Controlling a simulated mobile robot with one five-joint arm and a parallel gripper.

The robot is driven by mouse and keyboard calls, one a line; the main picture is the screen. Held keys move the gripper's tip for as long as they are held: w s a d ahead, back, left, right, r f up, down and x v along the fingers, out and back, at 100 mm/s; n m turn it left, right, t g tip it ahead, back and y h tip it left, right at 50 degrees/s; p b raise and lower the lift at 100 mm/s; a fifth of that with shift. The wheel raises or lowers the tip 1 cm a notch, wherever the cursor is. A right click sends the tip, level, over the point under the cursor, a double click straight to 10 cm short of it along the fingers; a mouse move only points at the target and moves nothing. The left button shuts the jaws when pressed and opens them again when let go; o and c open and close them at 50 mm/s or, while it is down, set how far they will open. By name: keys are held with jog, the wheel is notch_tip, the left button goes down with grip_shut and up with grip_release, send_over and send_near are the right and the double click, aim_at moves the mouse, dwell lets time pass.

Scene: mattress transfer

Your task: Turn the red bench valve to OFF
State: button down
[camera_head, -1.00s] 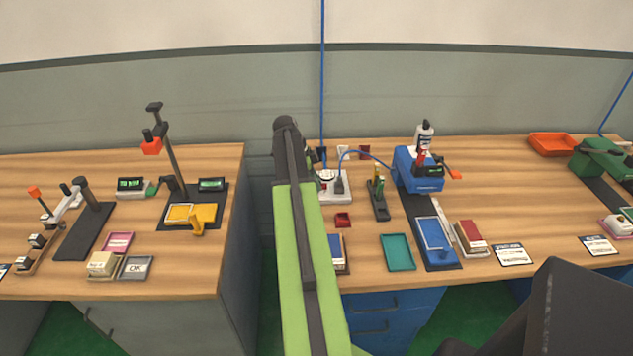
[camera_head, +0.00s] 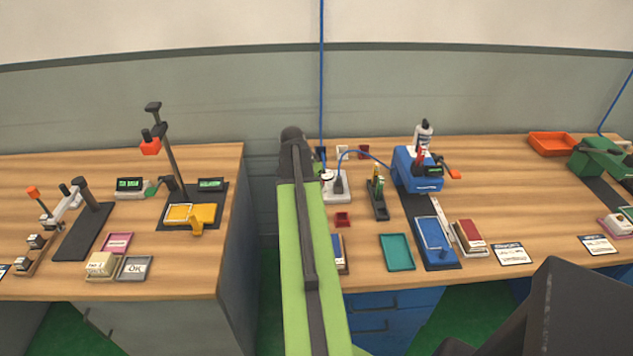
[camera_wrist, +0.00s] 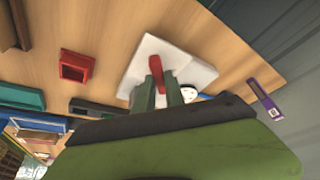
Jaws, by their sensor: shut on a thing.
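In the wrist view, the red valve handle (camera_wrist: 156,66) stands over a white plate (camera_wrist: 150,48). My gripper (camera_wrist: 159,84) has its two grey-green fingers on either side of the handle and is shut on it. The handle's lower part is hidden by the fingers. In the head view, the white plate (camera_head: 338,195) lies on the bench just right of my arm. My gripper and the handle are hidden there behind my green arm. I cannot read any OFF mark.
A small red tray (camera_head: 343,219) lies in front of the plate. A black stand (camera_head: 379,205), a teal tray (camera_head: 397,252) and a blue machine (camera_head: 418,172) stand to the right. A blue cable (camera_head: 322,80) hangs down to the plate. A gap separates the two benches.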

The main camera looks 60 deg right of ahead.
jog(key=n+t, duration=0.2)
jog(key=n, duration=0.2)
jog(key=shift+s+a+n, duration=0.1)
jog(key=shift+n, duration=0.2)
jog(key=shift+n+t+y, duration=0.3)
jog(key=shift+n+t, duration=0.6)
jog(key=shift+n, duration=1.6)
jog(key=c, duration=1.4)
grip_release()
jog(key=shift+f, duration=0.1)
jog(key=shift+s+r, duration=0.15)
jog(key=shift+r, duration=0.15)
jog(key=p+v, duration=1.6)
jog(key=shift+r, duration=0.4)
